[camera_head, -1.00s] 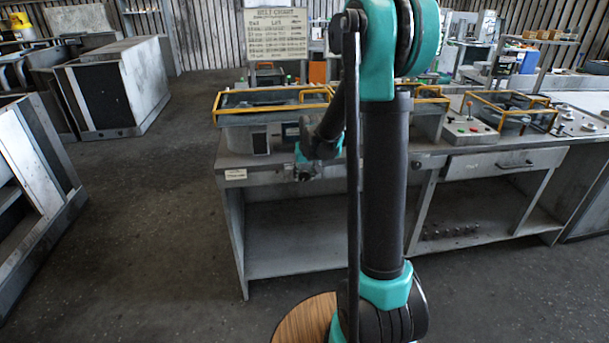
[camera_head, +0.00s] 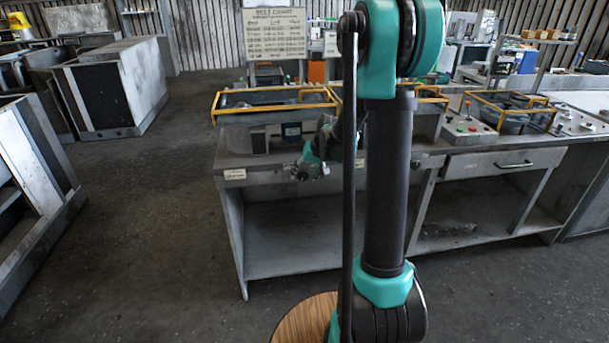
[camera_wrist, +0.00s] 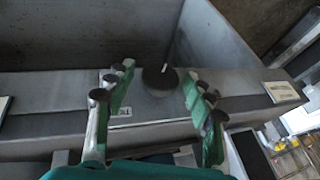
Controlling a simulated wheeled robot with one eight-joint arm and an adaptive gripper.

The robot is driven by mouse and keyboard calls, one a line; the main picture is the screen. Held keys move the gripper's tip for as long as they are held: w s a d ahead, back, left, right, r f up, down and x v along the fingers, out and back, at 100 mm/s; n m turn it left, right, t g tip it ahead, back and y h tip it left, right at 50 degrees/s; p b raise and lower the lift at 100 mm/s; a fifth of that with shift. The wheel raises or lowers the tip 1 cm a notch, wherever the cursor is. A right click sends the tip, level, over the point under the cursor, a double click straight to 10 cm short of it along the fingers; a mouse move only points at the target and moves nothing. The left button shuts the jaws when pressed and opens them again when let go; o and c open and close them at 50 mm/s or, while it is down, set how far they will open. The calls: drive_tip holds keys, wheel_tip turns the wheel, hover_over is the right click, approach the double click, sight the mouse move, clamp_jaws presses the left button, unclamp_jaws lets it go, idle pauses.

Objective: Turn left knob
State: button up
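In the wrist view a round black knob (camera_wrist: 160,77) with a pale pointer line sits on a grey metal panel (camera_wrist: 62,92). My gripper (camera_wrist: 157,84) is open, with its green fingers and dark round pads spread to either side of the knob. The knob shows between the fingertips, and no finger visibly touches it. How far the tips are from the panel I cannot tell. In the head view my gripper (camera_head: 310,171) is small, at the front edge of the left workbench (camera_head: 237,166). The knob cannot be made out there.
A small white label (camera_wrist: 281,92) lies right of the knob in the wrist view. In the head view a yellow-railed housing (camera_head: 262,115) stands on the bench, with a text board (camera_head: 275,34) behind. A second railed unit (camera_head: 512,115) stands right.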

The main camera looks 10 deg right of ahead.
drive_tip(key=shift+r, duration=0.1)
drive_tip(key=v, duration=1.2)
drive_tip(key=s+f+h, duration=0.1)
drive_tip(key=s+f, duration=0.3)
drive_tip(key=s, duration=0.4)
drive_tip(key=s+f+h, duration=0.1)
drive_tip(key=s+f, duration=0.3)
drive_tip(key=s, duration=0.5)
drive_tip(key=s+f+h, duration=0.1)
drive_tip(key=s+f, duration=0.3)
drive_tip(key=s, duration=0.5)
drive_tip(key=shift+d+f+n, duration=0.25)
drive_tip(key=shift+f+n, duration=0.05)
drive_tip(key=shift+f, duration=0.05)
